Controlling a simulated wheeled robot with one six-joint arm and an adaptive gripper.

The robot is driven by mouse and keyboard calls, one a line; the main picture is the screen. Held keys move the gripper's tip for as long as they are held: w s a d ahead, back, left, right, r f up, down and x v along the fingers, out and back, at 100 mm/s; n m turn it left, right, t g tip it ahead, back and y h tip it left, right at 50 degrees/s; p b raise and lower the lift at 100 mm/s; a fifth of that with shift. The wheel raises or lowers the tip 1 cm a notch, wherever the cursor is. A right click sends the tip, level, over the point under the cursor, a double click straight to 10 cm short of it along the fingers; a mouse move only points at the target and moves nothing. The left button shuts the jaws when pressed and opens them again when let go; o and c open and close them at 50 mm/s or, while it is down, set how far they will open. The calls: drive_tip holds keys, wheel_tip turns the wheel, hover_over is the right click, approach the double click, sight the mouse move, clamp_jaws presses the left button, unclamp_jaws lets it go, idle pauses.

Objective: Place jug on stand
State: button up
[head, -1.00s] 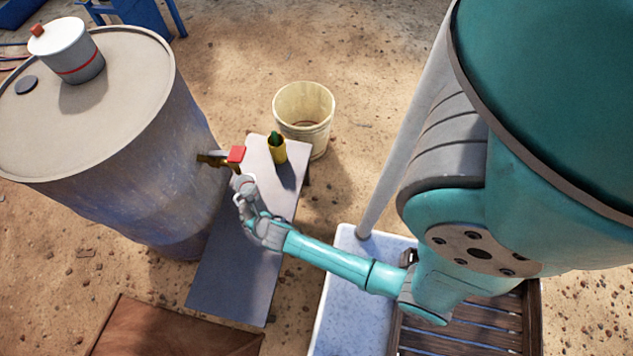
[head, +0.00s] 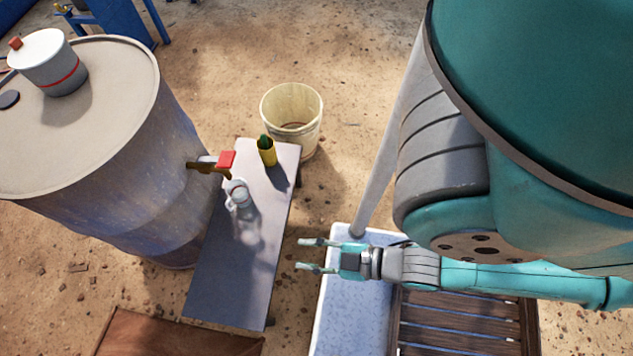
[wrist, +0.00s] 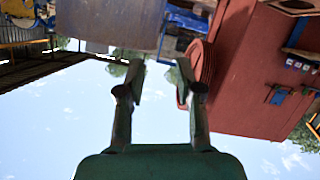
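The jug (head: 239,195), small and pale with a handle, stands upright on the long grey stand (head: 222,290), below and beside the drum's tap (head: 213,163). My gripper (head: 309,255) is open and empty to the right of the stand, over the gap beside the white tray, with its fingers pointing left towards the stand. In the wrist view my gripper (wrist: 162,72) has its two fingers apart with nothing between them. The jug cannot be made out in the wrist view.
A large drum (head: 170,130) stands left of the stand, with a red-banded can (head: 48,66) on top. A white tray (head: 335,310) and wooden crate (head: 465,325) lie at lower right.

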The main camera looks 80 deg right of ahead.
drive_tip(key=r+m, duration=0.1)
drive_tip(key=s+r+m, duration=0.1)
drive_tip(key=r, duration=0.1)
drive_tip(key=r+m, duration=0.1)
drive_tip(key=r, duration=0.1)
drive_tip(key=shift+s+a+r+t, duration=0.1)
drive_tip(key=shift+s+r+t, duration=0.05)
drive_tip(key=shift+s+t, duration=0.15)
